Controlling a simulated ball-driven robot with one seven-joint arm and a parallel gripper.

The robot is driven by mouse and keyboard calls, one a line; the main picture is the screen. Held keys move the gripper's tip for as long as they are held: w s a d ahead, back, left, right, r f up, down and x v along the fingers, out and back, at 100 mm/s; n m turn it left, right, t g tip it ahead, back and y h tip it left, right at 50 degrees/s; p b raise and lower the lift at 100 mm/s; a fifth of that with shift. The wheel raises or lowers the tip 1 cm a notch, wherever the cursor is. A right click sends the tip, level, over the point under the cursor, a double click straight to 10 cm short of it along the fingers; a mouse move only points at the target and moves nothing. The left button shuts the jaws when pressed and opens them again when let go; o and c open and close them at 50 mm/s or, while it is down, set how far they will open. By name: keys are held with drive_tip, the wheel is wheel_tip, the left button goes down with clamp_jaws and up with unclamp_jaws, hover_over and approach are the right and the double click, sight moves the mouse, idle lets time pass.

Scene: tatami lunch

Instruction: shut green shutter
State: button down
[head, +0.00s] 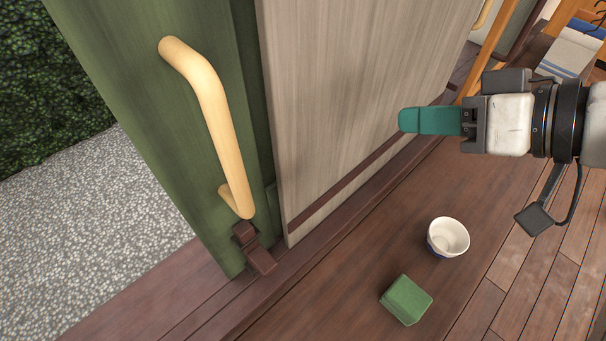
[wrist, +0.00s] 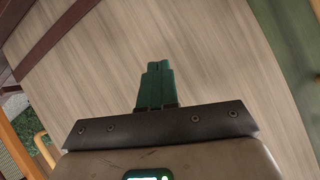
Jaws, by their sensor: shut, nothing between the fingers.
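The green shutter (head: 180,120) stands at the left in the head view, with a pale wooden bar handle (head: 221,120) upright on its face. Its edge also shows at the right of the wrist view (wrist: 292,40). A grey-brown wood panel (head: 340,90) stands beside it to the right. My gripper (head: 402,120) is at the right in the head view, shut and empty. Its teal fingers (wrist: 154,68) point toward the grey-brown panel in the wrist view. The gripper is well to the right of the handle and apart from it.
A dark red block (head: 254,250) sits at the foot of the green shutter on the sill. A white cup (head: 448,237) and a green block (head: 406,299) rest on the wooden floor below my gripper. Gravel (head: 90,220) and a hedge (head: 40,90) lie outside at the left.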

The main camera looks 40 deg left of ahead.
drive_tip(key=s+r+n+g+h+p, duration=0.1)
drive_tip(key=s+r+n+g+h, duration=0.35)
drive_tip(key=s, duration=0.45)
drive_tip(key=s+a+f+m+h, duration=0.1)
drive_tip(key=s+a+f, duration=0.5)
drive_tip(key=s, duration=0.1)
drive_tip(key=shift+s+a+f+p, duration=0.3)
drive_tip(key=shift+s+f, duration=0.1)
drive_tip(key=shift+a, duration=0.1)
